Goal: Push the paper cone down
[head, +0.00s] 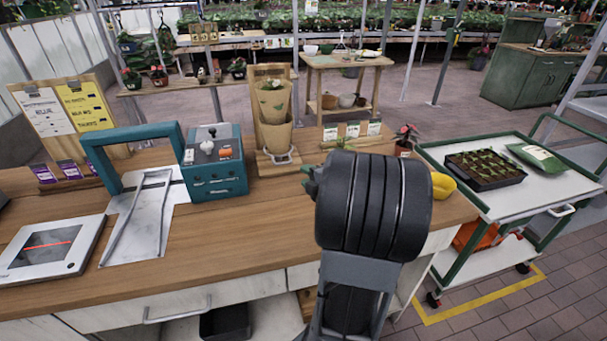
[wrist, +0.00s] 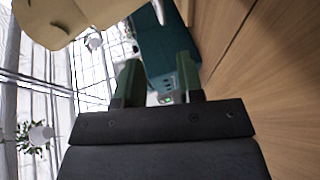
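The brown paper cone (head: 275,103) is in the head view, on a wooden stand (head: 266,72) at the back of the workbench. It holds a small green plant and sits above a second, lower brown cone-shaped wrap or holder (head: 275,135). My gripper (head: 308,180) is low and in front, to the right of the stand, largely hidden behind my own arm. In the wrist view my gripper (wrist: 159,82) has its two green fingers apart with nothing held between them. A tan surface (wrist: 65,20) at the upper left there may be part of the cone or stand.
A teal box (head: 215,165) with a lever stands left of the stand; it shows in the wrist view (wrist: 168,50). A teal frame, a screen and a notice board are further left. Labelled packets (head: 352,130) and a small potted plant stand right.

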